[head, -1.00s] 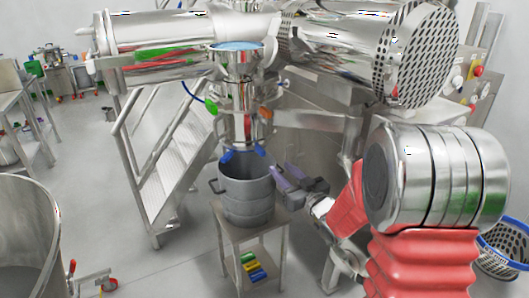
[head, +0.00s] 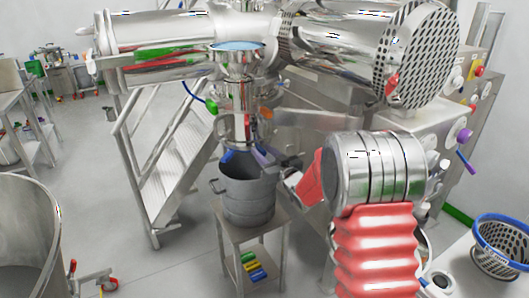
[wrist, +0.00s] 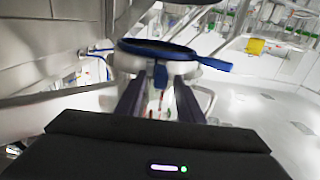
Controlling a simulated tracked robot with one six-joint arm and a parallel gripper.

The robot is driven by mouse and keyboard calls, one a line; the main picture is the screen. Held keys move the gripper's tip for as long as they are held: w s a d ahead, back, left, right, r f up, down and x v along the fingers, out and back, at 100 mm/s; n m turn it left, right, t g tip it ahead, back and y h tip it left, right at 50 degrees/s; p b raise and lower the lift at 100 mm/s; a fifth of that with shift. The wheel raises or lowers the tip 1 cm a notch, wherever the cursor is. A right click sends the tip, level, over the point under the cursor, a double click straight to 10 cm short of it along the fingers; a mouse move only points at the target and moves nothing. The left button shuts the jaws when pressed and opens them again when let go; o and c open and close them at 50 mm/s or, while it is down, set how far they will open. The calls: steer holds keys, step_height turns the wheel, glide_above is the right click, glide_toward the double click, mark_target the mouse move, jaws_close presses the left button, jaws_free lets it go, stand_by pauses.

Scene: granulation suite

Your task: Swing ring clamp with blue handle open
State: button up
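The ring clamp is a blue ring (wrist: 150,47) around a pale outlet, seen just ahead in the wrist view. A blue handle (wrist: 207,61) sticks out to its right and a short blue tab (wrist: 160,73) hangs at its near side. In the head view, blue clamp parts (head: 227,156) show under the steel outlet, just above the grey pot; the rest is partly hidden. In the head view, my gripper (head: 264,156) is close to the right side of the outlet's lower end.
The grey pot (head: 247,198) stands on a small steel table (head: 228,232) below the outlet. Metal stairs (head: 172,185) are to the left, and the large perforated drum (head: 422,52) hangs above right. A blue-rimmed basket (head: 500,262) is at far right. The floor at left is largely clear.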

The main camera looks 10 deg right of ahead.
steer(key=shift+w, duration=0.25)
steer(key=shift+c, duration=0.6)
steer(key=c, duration=0.7)
jaws_close()
